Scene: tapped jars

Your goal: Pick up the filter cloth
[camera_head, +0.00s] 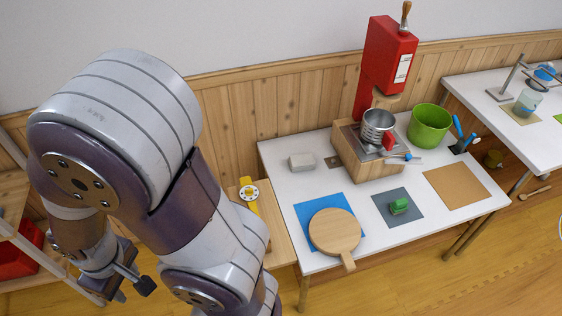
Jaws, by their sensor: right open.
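I cannot tell for sure which thing is the filter cloth. A small pale grey-white block-like piece (301,161) lies at the back left of the white table (285,183). A small green piece (399,206) lies on a grey mat (393,219) near the front. My right gripper (132,288) is at the lower left, beyond the table's left side and far from both pieces. It is open, with nothing seen between its fingers. My left gripper is not in view.
A round wooden board (335,231) lies on a blue mat (308,211). A silver pot (378,124) stands on a wooden stand (365,163) by a tall red dispenser (389,55). A green bucket (429,125) stands right of it. A brown mat (455,186) is bare.

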